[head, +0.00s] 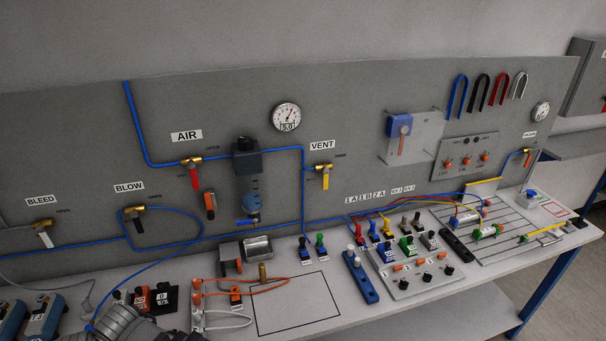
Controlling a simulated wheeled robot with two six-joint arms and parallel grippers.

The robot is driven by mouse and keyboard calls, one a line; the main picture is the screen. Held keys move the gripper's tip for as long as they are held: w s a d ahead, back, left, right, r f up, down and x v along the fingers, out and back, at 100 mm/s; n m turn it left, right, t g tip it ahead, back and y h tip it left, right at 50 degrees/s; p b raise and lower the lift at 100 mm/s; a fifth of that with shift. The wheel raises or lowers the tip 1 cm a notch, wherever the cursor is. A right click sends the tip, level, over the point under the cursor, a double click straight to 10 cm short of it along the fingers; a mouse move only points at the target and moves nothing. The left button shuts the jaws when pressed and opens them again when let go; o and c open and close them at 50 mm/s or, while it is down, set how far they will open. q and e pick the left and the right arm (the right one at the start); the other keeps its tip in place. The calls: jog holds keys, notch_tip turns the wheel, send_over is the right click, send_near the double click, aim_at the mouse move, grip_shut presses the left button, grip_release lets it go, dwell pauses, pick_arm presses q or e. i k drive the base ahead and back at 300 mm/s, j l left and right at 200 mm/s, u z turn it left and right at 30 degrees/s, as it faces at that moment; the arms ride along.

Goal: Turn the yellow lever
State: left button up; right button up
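The yellow lever (326,182) hangs straight down from a brass valve (322,170) on the grey wall panel, right of centre in the head view. The valve sits under the VENT label (322,146), at the right end of a short branch of the blue pipe. Small OPEN-type markings stand beside it, too small to read surely. Nothing touches the lever. A grey ribbed link of my own arm shows at the bottom left edge, far from the lever. The fingers of neither gripper are in view.
A red lever (195,178) under AIR, a black lever (138,225) under BLOWN-side label BLOW, and a white lever (46,240) under BLEED hang to the left. A gauge (287,117) is above. Blue and green connectors (320,244) stand on the bench below.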

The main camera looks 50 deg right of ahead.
aim_at(324, 169)
jog(key=z, duration=1.8)
